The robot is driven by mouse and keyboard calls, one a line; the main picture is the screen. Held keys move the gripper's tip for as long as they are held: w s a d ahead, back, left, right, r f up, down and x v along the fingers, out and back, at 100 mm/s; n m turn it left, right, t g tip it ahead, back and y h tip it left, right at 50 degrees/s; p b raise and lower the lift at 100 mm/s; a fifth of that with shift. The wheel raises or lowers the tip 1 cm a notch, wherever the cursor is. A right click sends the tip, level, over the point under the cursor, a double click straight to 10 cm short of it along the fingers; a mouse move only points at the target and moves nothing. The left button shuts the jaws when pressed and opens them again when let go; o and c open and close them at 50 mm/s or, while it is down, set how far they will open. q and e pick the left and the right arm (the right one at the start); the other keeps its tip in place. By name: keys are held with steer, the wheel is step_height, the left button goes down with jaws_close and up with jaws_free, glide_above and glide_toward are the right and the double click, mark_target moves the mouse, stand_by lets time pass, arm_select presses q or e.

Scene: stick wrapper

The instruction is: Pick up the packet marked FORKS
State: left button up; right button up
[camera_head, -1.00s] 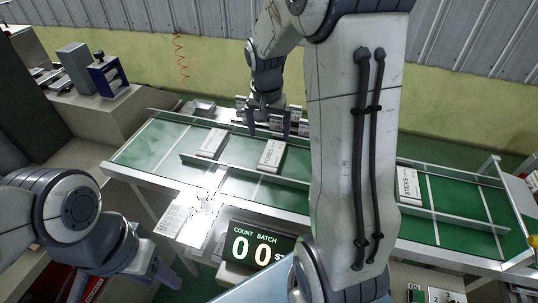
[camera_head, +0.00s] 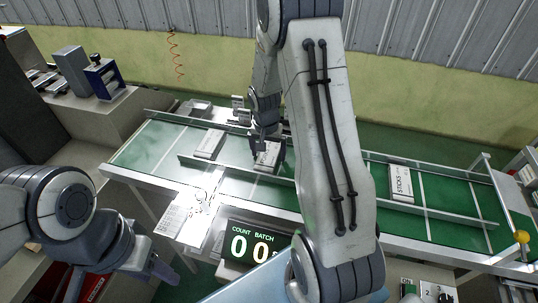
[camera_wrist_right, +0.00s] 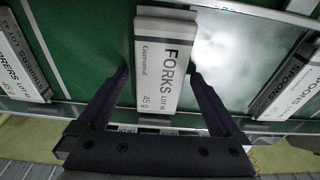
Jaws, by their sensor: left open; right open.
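The packet marked FORKS (camera_head: 267,157) lies on the green conveyor, partly hidden by my right gripper in the head view. In the right wrist view the white FORKS packet (camera_wrist_right: 163,62) is upper middle, with its label facing the camera. My right gripper (camera_head: 268,141) is open above it; in the wrist view its fingers (camera_wrist_right: 161,78) stand on either side of the packet's lower part. I cannot tell whether they touch it. My left gripper (camera_head: 163,273) is open and empty at lower left, away from the conveyor.
The wrist view shows a SPOONS packet (camera_wrist_right: 290,85) at right. A metal rail (camera_head: 225,168) runs along the conveyor. A counter display (camera_head: 256,243) stands in front.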

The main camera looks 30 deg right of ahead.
steer(key=shift+c, duration=0.3)
steer(key=c, duration=1.2)
steer(key=shift+r, duration=0.1)
steer(key=shift+c, duration=0.2)
